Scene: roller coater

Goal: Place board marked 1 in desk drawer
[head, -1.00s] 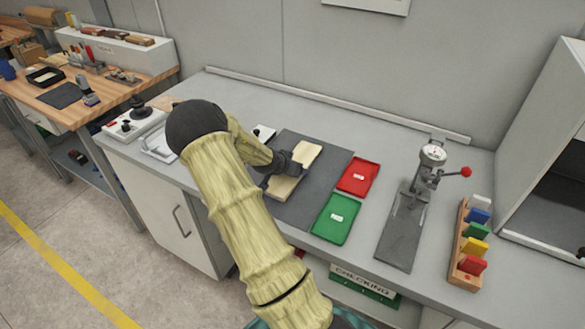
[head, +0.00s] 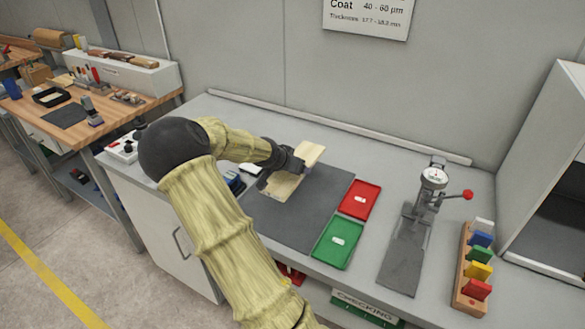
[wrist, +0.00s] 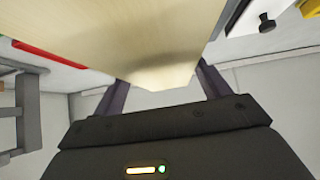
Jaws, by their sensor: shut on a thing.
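In the wrist view the board (wrist: 145,40) fills the upper middle between the two fingers (wrist: 160,86). No number is readable on the board in either view. A drawer front (head: 62,142) shows under the wooden desk at the far left and looks closed. I cannot tell whether it is the desk drawer named in the task.
A red tray (head: 360,199) and a green tray (head: 338,241) lie right of the dark mat (head: 305,225). A dial gauge stand (head: 425,200) and a rack of coloured blocks (head: 470,280) stand further right. A wooden desk (head: 110,108) with tools is at the far left.

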